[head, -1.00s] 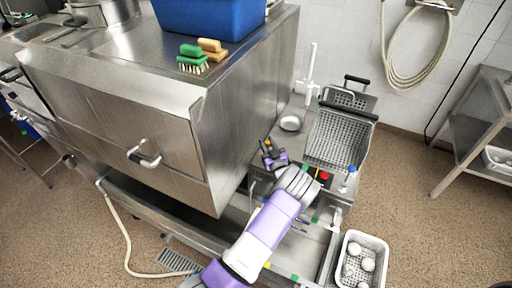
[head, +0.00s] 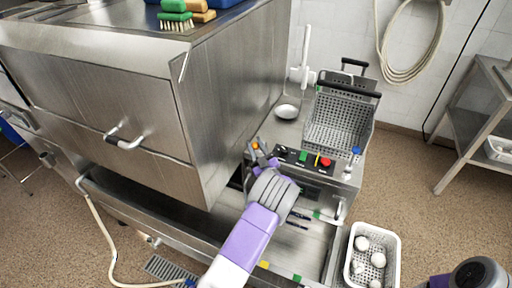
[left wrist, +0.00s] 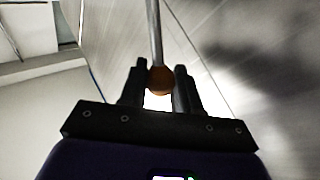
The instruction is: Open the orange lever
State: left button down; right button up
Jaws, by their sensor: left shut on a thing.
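The orange lever's round knob (left wrist: 160,80) sits between my left gripper's fingers in the left wrist view, with a thin metal rod running up from it. In the head view the orange knob (head: 255,145) shows small at the tips of my left gripper (head: 259,151), beside the left end of the fryer's control panel. My left gripper (left wrist: 160,88) is shut on the knob. Most of the lever's rod is hard to make out in the head view. My right gripper is not in view; only part of my right arm shows at the bottom right.
The control panel (head: 290,155) carries a green button and a red button (head: 325,162). A perforated fryer basket (head: 338,122) stands behind it. The tall steel cabinet (head: 232,105) is close on the left. A white basket with pale round things (head: 392,250) sits at front right.

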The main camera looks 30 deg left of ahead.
pick_arm(q)
jog(key=shift+s+f+b, duration=0.4)
jog(key=shift+f+b, duration=0.1)
jog(key=shift+f, duration=0.3)
jog(key=shift+a, duration=0.1)
jog(key=c, duration=0.8)
grip_release()
jog(key=shift+c, duration=0.2)
jog(key=shift+r, duration=0.1)
jog(key=v, duration=0.7)
jog(key=shift+d+p, duration=0.25)
jog(key=shift+p, duration=0.2)
jog(key=shift+s, duration=0.15)
